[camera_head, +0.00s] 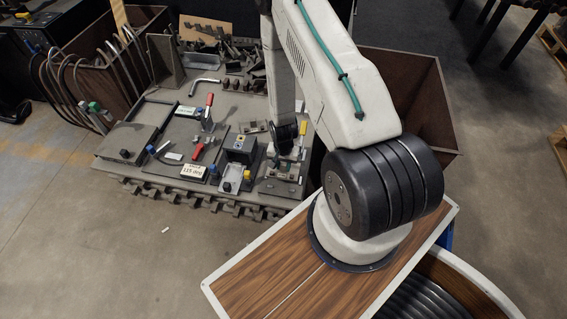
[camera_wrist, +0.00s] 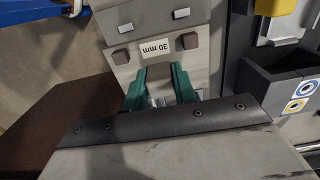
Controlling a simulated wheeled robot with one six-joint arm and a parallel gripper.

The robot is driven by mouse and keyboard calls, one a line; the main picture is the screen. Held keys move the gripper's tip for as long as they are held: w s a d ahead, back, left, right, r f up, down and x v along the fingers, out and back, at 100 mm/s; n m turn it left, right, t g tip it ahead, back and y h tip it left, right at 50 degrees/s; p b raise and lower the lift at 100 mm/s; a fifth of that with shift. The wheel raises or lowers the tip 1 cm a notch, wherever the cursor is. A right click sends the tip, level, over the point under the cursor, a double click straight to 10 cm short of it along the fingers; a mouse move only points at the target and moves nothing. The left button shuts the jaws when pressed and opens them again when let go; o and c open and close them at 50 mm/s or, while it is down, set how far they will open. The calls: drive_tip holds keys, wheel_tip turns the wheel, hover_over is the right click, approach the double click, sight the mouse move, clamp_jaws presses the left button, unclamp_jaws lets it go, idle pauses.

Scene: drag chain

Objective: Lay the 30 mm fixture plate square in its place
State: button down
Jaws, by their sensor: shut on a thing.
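The 30 mm fixture plate (camera_wrist: 160,66) is a light grey metal piece with an upside-down "30 mm" label and two brown square blocks, seen in the upper middle of the wrist view. My gripper (camera_wrist: 160,84) has green fingers at the plate's near part, shut on it. The exact grip is partly hidden by the dark edge of my wrist. In the head view my gripper (camera_head: 287,152) is low over the right front of the workbench (camera_head: 140,168). The plate is small there and partly hidden by my arm. I cannot tell whether it lies flat or is held just above the surface.
A dark open box (camera_wrist: 280,85) with round stickers and a yellow part (camera_wrist: 275,8) stand right of the plate. A brown bin (camera_head: 425,95) stands behind my arm.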

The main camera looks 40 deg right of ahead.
sight(283, 170)
drive_tip(key=shift+f, duration=2.05)
drive_tip(key=shift+f, duration=1)
idle(0.4)
drive_tip(key=c, duration=1)
unclamp_jaws()
drive_tip(key=shift+c, duration=0.2)
drive_tip(key=shift+r, duration=3.9)
